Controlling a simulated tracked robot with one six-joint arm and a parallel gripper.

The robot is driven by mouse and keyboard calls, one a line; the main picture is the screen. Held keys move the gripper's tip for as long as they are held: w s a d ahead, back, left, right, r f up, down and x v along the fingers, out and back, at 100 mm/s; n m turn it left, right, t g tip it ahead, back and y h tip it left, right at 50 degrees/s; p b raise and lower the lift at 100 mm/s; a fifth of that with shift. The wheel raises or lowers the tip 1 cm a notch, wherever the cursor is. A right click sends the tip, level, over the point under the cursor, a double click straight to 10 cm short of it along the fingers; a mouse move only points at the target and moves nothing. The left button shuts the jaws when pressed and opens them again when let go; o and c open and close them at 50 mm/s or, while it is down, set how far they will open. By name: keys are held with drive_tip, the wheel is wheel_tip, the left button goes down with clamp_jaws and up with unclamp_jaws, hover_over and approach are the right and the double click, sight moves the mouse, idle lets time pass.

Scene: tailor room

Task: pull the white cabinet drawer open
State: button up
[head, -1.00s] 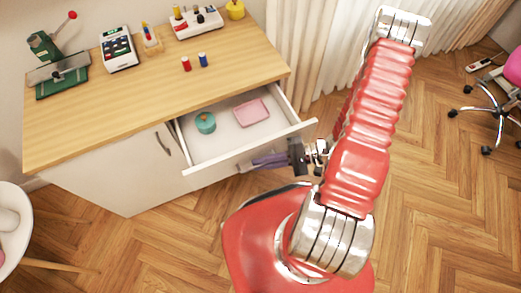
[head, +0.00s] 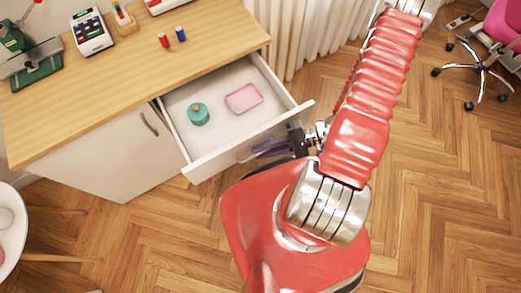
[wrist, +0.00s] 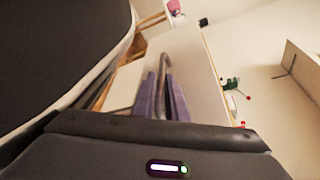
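The white cabinet (head: 90,165) has a wooden top. Its drawer (head: 222,135) is pulled well out, so its inside shows. A teal round tin (head: 198,114) and a pink tray (head: 244,98) lie in it. My gripper (head: 268,147) is at the outer face of the drawer front, toward its right half. In the wrist view its two purple fingers (wrist: 163,98) are close together on either side of the bar handle (wrist: 162,52), which runs between them. The gripper appears shut on the handle. In the head view the handle is mostly hidden by the fingers.
A cabinet door with its own handle (head: 149,124) is left of the drawer. Spools (head: 164,40) and a card terminal (head: 91,32) stand on the top. A white chair (head: 10,235) is at left, a pink office chair (head: 485,60) at far right.

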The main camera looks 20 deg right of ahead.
drive_tip(key=shift+r, duration=0.1)
drive_tip(key=v, duration=1.3)
drive_tip(key=shift+s+d, duration=0.1)
drive_tip(key=shift+d, duration=0.25)
idle(0.4)
